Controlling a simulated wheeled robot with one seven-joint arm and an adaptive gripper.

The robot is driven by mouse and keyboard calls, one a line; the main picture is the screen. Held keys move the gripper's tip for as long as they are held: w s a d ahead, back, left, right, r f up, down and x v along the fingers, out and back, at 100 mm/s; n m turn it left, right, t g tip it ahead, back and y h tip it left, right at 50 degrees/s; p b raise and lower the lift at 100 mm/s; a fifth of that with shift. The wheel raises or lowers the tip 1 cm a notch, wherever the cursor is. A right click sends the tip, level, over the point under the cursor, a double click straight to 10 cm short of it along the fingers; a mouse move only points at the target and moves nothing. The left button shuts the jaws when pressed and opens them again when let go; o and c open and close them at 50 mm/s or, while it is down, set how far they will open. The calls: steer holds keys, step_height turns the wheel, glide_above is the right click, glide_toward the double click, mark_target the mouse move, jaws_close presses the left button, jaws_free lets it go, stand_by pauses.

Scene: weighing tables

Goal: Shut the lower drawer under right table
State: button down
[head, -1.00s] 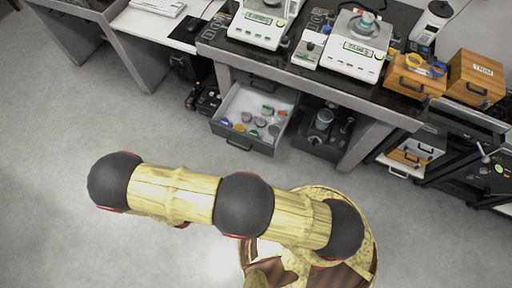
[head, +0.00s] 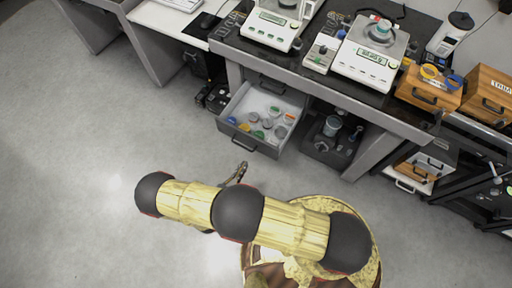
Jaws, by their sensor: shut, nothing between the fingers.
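The lower drawer (head: 269,144) under the right table (head: 330,90) stands pulled out, its grey front and dark handle (head: 243,145) facing me. Its white inside holds several small round containers (head: 266,123). My gripper (head: 241,170) shows as a small dark shape just in front of the drawer front, below its handle in the picture. It is shut and empty, with a visible gap of floor between it and the drawer. My arm hides part of the wrist.
A closed upper drawer (head: 272,85) sits above the open one. Right of it, a dark device (head: 328,137) stands on the shelf under the table. Scales (head: 372,58) and wooden drawer boxes (head: 429,88) stand on top. The floor (head: 80,140) at left is clear.

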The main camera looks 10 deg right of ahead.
mark_target(259, 142)
steer(key=b+x, duration=0.2)
steer(key=x, duration=0.9)
steer(key=shift+b, duration=0.4)
steer(key=shift+d, duration=0.15)
